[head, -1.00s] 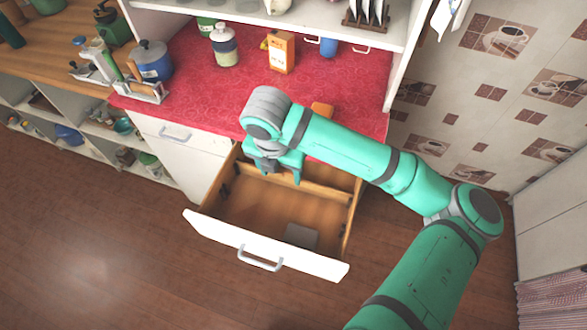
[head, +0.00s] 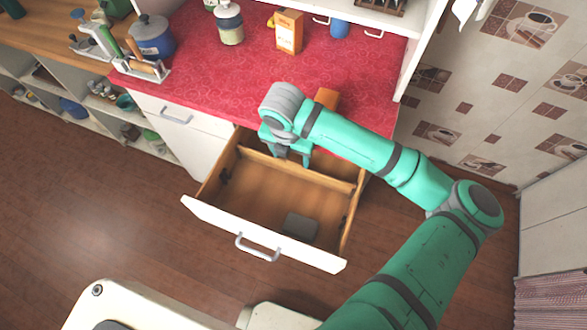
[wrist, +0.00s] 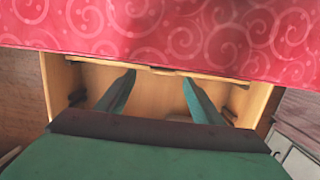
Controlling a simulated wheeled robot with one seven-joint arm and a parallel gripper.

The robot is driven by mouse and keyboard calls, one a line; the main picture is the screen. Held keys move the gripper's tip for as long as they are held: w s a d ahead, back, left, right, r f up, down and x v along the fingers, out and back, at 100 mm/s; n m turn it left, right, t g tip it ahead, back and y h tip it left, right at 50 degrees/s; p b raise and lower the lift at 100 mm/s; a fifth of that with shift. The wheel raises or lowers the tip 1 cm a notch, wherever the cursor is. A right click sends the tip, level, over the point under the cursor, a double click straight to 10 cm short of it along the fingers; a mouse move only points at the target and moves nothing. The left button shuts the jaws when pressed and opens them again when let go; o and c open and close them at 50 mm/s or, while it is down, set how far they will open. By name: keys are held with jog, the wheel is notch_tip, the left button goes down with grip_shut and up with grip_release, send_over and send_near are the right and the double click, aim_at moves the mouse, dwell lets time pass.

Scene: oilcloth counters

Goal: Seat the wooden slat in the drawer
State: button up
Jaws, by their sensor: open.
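The open drawer (head: 262,227) has a white front and wooden walls. The wooden slat (head: 327,180) appears to run across it near the back, close under the counter edge. In the wrist view the slat (wrist: 205,76) shows as a thin strip just below the red counter edge. My gripper (head: 292,158) is over the back of the drawer, its jaws apart. In the wrist view its two fingers (wrist: 158,80) point toward the slat with a gap between them. I cannot tell whether they touch it. Dark holders (head: 226,175) sit on the drawer's side walls.
A grey block (head: 300,226) lies on the drawer floor. The red-covered counter (head: 225,75) overhangs the drawer's back. On it stand an orange carton (head: 289,32), a jar (head: 229,24), a blue pot (head: 152,37) and an orange item (head: 327,97) behind my wrist.

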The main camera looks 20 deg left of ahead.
aim_at(294, 162)
jog(key=shift+w+d+f, duration=0.15)
jog(key=shift+w+f, duration=0.1)
jog(key=shift+f, duration=0.7)
jog(key=shift+w+d+f, duration=0.1)
jog(key=shift+w+f, duration=0.1)
jog(key=shift+f, duration=0.7)
jog(key=c, duration=1.5)
jog(key=shift+r, duration=0.1)
jog(key=shift+c, duration=0.2)
